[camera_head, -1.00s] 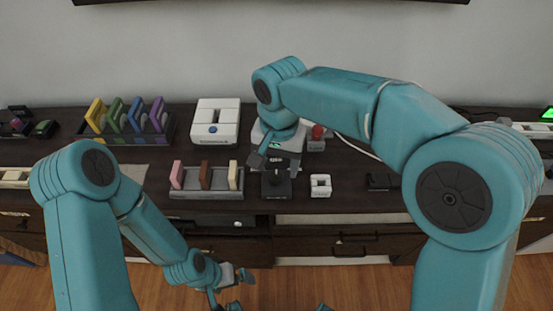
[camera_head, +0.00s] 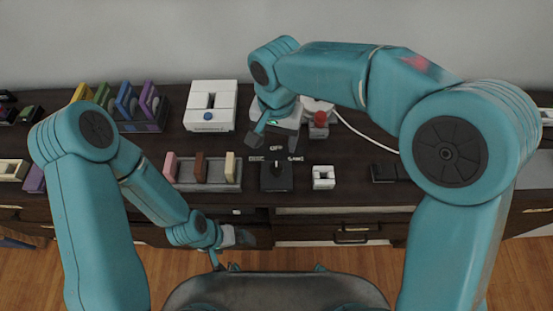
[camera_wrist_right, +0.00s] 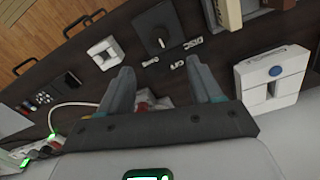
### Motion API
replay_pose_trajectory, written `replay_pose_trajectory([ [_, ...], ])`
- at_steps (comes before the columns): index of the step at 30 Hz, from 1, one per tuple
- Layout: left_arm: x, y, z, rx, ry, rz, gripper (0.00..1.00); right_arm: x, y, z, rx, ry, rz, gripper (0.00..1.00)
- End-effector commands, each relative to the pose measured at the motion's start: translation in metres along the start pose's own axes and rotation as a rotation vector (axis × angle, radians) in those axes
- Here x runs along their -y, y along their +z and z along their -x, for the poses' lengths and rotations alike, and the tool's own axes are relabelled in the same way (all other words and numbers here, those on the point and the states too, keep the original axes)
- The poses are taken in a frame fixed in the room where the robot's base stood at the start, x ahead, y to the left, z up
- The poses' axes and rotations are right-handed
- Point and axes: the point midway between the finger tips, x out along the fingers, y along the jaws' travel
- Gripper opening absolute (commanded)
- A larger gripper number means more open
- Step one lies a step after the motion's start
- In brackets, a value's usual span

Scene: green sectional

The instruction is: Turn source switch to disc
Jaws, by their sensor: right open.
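The source switch (camera_head: 277,180) is a small black box with a dark knob on the front part of the dark cabinet top. White labels stand behind it, with OFF in the middle. The knob's pale mark points back, about toward OFF. The right wrist view also shows the switch (camera_wrist_right: 160,28) and a DISC label, on the cartridge-tray side. My right gripper (camera_head: 272,139) is open and empty behind and above the switch, apart from it; its fingers (camera_wrist_right: 160,72) straddle the label area in the wrist view. My left gripper (camera_head: 235,240) hangs low before the cabinet; its jaws are unclear.
A grey tray (camera_head: 205,186) of pink, brown and cream cartridges stands left of the switch. A small white block (camera_head: 323,178) stands to its right. A white console (camera_head: 211,108) and a red-topped joystick (camera_head: 318,126) stand behind. A white cable runs right.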

Motion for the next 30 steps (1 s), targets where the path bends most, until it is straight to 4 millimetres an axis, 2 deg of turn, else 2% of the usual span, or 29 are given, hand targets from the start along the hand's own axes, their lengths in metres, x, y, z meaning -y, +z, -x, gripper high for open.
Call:
replay_pose_trajectory([
  [1,0.0,0.0,-0.001,0.0,0.0,0.0,1.0,-0.001,0.001,-0.014,0.004,0.004,0.001,0.65],
  [6,0.0,0.0,-0.001,0.0,0.0,0.0,1.0,-0.001,0.001,-0.054,0.004,0.004,0.001,0.65],
  [12,0.0,0.0,-0.001,0.0,0.0,0.0,1.0,0.0,0.0,-0.092,0.003,0.002,0.001,0.65],
  [18,0.0,0.0,0.0,0.0,0.0,0.0,1.0,0.001,-0.002,-0.109,0.0,0.0,0.002,0.65],
  [27,0.0,0.0,0.0,0.0,0.0,0.0,1.0,0.001,-0.003,-0.112,-0.001,-0.001,0.001,0.65],
  [29,0.0,0.0,0.0,0.0,0.0,0.0,1.0,0.001,-0.003,-0.112,-0.001,-0.001,0.001,0.45],
  [30,0.0,0.0,0.0,0.0,0.0,0.0,1.0,0.001,-0.003,-0.112,-0.001,-0.001,0.001,0.32],
])
